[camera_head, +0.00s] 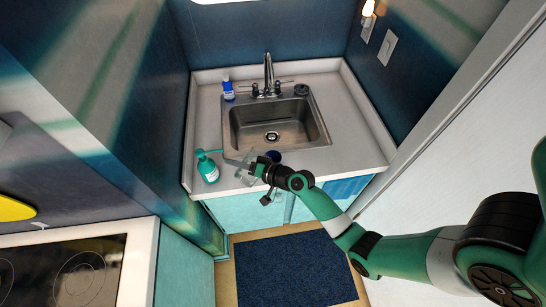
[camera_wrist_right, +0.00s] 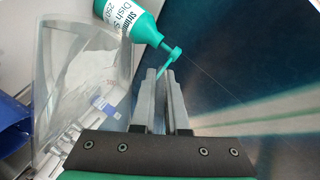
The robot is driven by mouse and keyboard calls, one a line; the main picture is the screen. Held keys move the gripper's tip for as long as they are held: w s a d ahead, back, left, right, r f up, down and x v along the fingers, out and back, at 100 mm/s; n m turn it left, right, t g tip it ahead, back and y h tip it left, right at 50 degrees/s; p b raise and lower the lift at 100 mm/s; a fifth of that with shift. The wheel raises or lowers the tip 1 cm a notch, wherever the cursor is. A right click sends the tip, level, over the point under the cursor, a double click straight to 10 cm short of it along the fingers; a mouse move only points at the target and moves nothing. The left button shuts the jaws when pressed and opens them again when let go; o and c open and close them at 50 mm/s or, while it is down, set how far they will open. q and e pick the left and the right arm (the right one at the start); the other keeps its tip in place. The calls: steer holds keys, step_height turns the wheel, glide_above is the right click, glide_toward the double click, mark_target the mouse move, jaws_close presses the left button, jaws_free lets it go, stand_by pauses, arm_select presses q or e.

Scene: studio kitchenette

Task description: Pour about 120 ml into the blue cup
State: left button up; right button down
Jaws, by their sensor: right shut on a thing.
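The dark blue cup (camera_head: 273,156) stands on the counter strip in front of the sink, just behind my right gripper and partly hidden by it. My right gripper (camera_head: 240,163) is over the front counter, left of the cup. It is shut on a clear jug (camera_head: 246,177), which is faint in the head view. In the right wrist view the jug (camera_wrist_right: 75,70) fills the left side, beside the closed fingers (camera_wrist_right: 162,85). I cannot make out the liquid level in it. My left gripper is not in view.
A green dish soap pump bottle (camera_head: 208,169) stands close left of the gripper; it also shows in the wrist view (camera_wrist_right: 128,18). The sink (camera_head: 275,122), faucet (camera_head: 268,72) and a blue-white bottle (camera_head: 228,91) are behind. The right counter (camera_head: 362,140) is clear.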

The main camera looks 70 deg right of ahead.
steer(key=shift+s+d+r+m+t+y, duration=0.1)
steer(key=shift+d+r+m+t+y, duration=0.05)
steer(key=shift+d+r+m, duration=0.3)
steer(key=shift+s+d+r+m+t+y, duration=0.15)
steer(key=shift+r+m, duration=0.1)
steer(key=shift+r, duration=0.25)
stand_by(1.1)
steer(key=a+f+n, duration=0.1)
steer(key=f, duration=0.1)
steer(key=f+n+g+h, duration=0.1)
steer(key=w+a+f+n, duration=0.1)
steer(key=f, duration=0.1)
steer(key=shift+a+f+n+g+h+p, duration=0.3)
steer(key=shift+h+p, duration=0.1)
steer(key=shift+w+a+f+n, duration=0.15)
steer(key=shift+f+n, duration=0.15)
steer(key=shift+f, duration=0.2)
stand_by(1.0)
